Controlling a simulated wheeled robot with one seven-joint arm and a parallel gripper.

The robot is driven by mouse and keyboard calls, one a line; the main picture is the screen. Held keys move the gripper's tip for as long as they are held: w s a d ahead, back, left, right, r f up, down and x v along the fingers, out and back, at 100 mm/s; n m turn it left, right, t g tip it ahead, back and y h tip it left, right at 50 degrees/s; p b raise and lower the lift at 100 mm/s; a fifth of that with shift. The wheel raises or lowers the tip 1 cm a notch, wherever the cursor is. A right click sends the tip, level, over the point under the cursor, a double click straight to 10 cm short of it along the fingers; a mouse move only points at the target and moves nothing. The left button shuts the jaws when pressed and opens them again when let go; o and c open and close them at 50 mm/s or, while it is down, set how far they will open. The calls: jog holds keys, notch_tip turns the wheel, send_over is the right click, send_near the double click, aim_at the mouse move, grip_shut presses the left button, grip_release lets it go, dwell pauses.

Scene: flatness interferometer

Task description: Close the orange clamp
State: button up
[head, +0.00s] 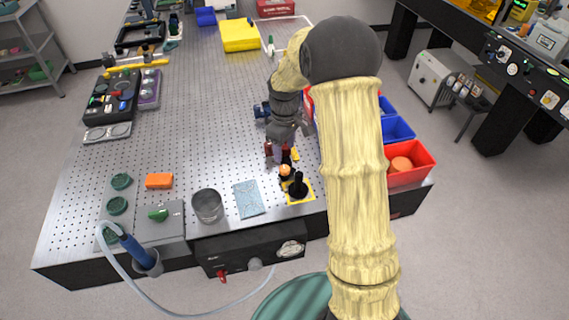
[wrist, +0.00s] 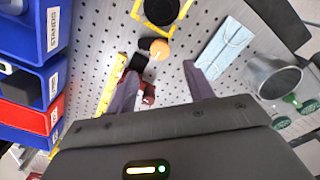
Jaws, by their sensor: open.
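The orange clamp shows as a round orange knob (wrist: 158,48) on a dark body, over the perforated metal table. In the head view its orange knob (head: 285,170) is near the table's front edge, just behind a black post on a yellow-edged square. My gripper (wrist: 160,70) is open, its two fingers pointing toward the clamp with the knob just beyond the fingertips. In the head view my gripper (head: 278,154) is just behind the clamp. A dark red part (wrist: 148,92) shows between the fingers. I cannot tell the clamp's lever position.
The black post (head: 298,187) stands close in front of the clamp. A yellow strip (wrist: 109,88) is beside the left finger. Red bin (head: 410,164) and blue bins (head: 398,129) line the table's right side.

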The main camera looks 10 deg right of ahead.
aim_at(285, 168)
notch_tip(285, 168, down, 8)
jog(key=shift+f+p, duration=0.1)
jog(key=shift+p, duration=0.5)
jog(key=c, duration=1)
